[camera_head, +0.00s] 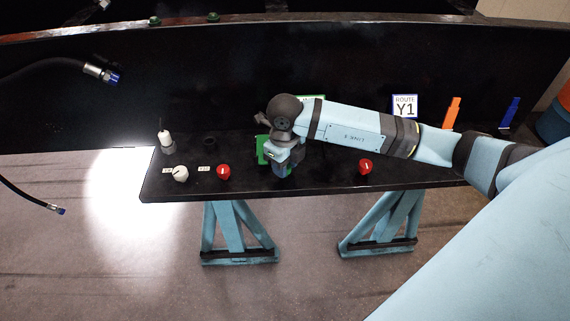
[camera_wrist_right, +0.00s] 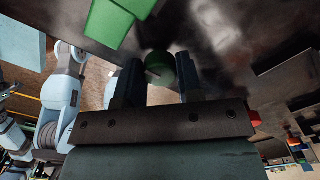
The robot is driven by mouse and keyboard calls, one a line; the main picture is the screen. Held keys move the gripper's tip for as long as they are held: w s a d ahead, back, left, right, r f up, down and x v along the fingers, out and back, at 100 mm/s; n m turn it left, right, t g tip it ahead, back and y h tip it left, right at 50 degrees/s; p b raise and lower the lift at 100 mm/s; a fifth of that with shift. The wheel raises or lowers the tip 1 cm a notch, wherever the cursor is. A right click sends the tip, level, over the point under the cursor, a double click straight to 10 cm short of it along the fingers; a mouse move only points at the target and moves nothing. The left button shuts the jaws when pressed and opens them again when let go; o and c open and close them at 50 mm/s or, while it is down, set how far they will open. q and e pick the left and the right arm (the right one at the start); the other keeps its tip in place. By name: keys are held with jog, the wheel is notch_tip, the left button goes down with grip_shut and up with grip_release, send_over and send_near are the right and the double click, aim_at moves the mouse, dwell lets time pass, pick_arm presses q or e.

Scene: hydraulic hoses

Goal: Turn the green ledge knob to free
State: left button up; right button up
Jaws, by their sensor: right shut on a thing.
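The green ledge knob (camera_wrist_right: 160,68) is round with a pale line on its face, and it shows in the right wrist view between my two dark fingers. My right gripper (camera_wrist_right: 158,80) is shut on it. In the head view my right gripper (camera_head: 284,160) is over the dark ledge (camera_head: 325,172), pointing down, and hides the knob. A green block-like part (camera_head: 262,150) stands just left of it, and green pieces (camera_wrist_right: 108,24) also show beyond the knob in the right wrist view. My left gripper is not in view.
Red knobs (camera_head: 223,172) (camera_head: 365,167) sit to either side, with a white knob (camera_head: 180,173) further left. A Y1 sign (camera_head: 404,107), an orange part (camera_head: 452,112) and a blue part (camera_head: 510,112) stand right. Loose hoses (camera_head: 100,73) hang at left.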

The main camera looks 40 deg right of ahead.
jog(key=shift+f+n+b, duration=0.2)
jog(key=shift+n+b, duration=0.3)
jog(key=shift+b, duration=0.1)
jog(key=n+b, duration=0.7)
jog(key=b, duration=0.2)
jog(key=shift+f+n, duration=0.1)
jog(key=shift+n, duration=0.3)
jog(key=shift+n+b, duration=0.9)
jog(key=shift+b, duration=0.1)
jog(key=n+b, duration=0.3)
jog(key=shift+n+b, duration=1.25)
jog(key=shift+n, duration=0.05)
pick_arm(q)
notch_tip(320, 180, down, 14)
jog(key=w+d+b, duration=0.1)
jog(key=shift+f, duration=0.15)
pick_arm(e)
jog(key=shift+r+n, duration=0.25)
jog(key=shift+n, duration=0.35)
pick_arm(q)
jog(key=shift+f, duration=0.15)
pick_arm(e)
jog(key=o, duration=0.9)
